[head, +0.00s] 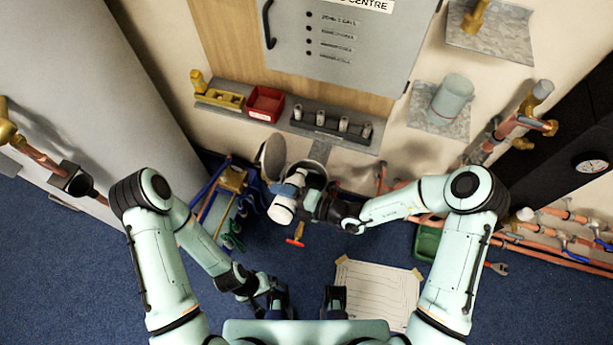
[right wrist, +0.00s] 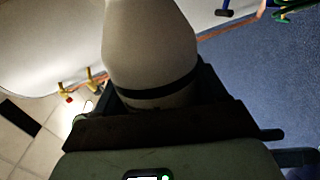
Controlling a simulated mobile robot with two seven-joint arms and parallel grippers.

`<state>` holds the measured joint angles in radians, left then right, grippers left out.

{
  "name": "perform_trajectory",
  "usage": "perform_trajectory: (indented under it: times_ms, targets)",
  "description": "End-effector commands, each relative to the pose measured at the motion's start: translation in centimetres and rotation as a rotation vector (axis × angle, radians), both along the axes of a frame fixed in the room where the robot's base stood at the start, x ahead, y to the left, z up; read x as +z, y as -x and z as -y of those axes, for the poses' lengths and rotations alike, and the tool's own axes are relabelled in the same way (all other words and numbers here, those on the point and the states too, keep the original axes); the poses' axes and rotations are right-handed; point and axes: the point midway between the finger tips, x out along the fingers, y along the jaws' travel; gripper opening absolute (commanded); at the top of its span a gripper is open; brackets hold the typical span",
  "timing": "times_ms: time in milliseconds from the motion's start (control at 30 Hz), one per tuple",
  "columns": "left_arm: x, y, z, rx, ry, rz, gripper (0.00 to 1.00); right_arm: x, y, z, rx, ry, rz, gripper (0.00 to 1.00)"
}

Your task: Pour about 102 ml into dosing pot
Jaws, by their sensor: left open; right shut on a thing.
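A white bottle (head: 281,209) is tilted at the middle of the head view. My right gripper (head: 308,203) is shut on it. In the right wrist view the pale bottle (right wrist: 150,50), with a dark band, fills the space between the dark fingers; its mouth is not clearly visible. The grey dosing pot (head: 312,168) appears just behind the bottle, with a round lid (head: 273,155) standing open to its left. The bottle and arm partly cover the pot, and its inside and any liquid are hidden. My left gripper (head: 274,292) is open, low and apart from the bottle.
A wall ledge holds a red bin (head: 265,104), a yellow holder (head: 220,98) and a dark rack (head: 330,125). A red-handled valve (head: 296,241) is below the bottle. Copper pipes (head: 560,255) run at right. A paper sheet (head: 376,292) lies on the blue floor.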

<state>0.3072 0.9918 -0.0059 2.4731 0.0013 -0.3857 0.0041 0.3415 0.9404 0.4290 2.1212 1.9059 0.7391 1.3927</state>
Motion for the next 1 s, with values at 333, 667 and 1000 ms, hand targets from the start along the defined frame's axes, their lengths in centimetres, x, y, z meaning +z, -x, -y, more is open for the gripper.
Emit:
perform_trajectory:
  times_ms: [333, 667, 1000]
  targets:
    - [0.7, -0.3, 0.0, 0.000, 0.000, 0.003, 1.00, 0.3, 0.6, -0.2, 0.001, -0.010, -0.021, 0.36]
    - [1.3, -0.5, 0.0, 0.000, 0.000, 0.007, 1.00, 0.5, 0.8, -0.2, 0.000, -0.018, -0.041, 0.36]
    - [2.1, -0.9, 0.0, 0.000, 0.000, 0.010, 1.00, 0.8, 0.7, -0.2, 0.000, -0.028, -0.066, 0.36]
